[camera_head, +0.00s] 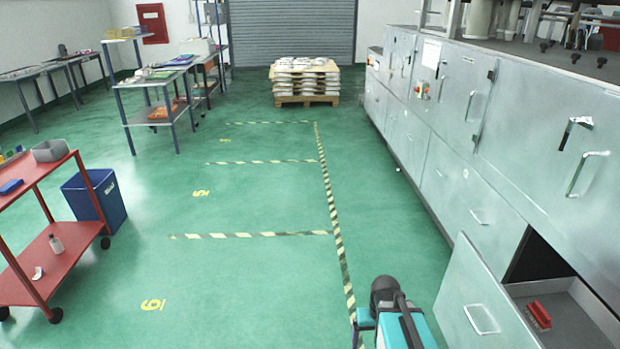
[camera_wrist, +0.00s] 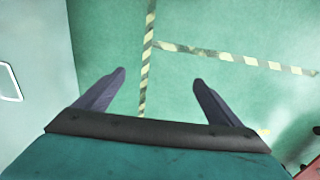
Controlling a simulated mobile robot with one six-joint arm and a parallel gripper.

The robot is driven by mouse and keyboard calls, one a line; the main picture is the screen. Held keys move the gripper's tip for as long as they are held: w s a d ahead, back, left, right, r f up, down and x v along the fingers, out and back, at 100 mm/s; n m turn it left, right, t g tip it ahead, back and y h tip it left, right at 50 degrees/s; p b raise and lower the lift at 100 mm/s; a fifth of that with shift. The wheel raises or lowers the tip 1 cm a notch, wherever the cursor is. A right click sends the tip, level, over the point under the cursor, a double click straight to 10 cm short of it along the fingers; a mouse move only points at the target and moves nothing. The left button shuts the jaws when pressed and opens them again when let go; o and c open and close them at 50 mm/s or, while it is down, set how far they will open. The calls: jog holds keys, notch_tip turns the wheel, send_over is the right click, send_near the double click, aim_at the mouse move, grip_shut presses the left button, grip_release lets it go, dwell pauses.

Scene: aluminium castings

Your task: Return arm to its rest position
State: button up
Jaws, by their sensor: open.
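My gripper (camera_wrist: 159,80) is in the wrist view with its two dark fingers spread apart and nothing between them. It points down over the green floor and a striped tape line. In the head view part of my arm shows at the bottom, right of centre, beside the grey cabinets; the fingers cannot be made out there.
A cabinet drawer (camera_head: 480,310) stands open at the lower right with a red brush (camera_head: 538,315) in it. A red cart (camera_head: 50,255) and a blue bin (camera_head: 97,202) are at left. A loaded pallet (camera_head: 305,99) stands far back. The middle floor is clear.

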jog(key=s+a+f+g+b, duration=0.2)
jog(key=s+f+g+b, duration=0.3)
jog(key=s+f, duration=2.1)
notch_tip(320, 180, down, 4)
jog(key=b, duration=0.6)
jog(key=shift+s+a+m+g, duration=0.3)
jog(key=shift+s+a, duration=0.05)
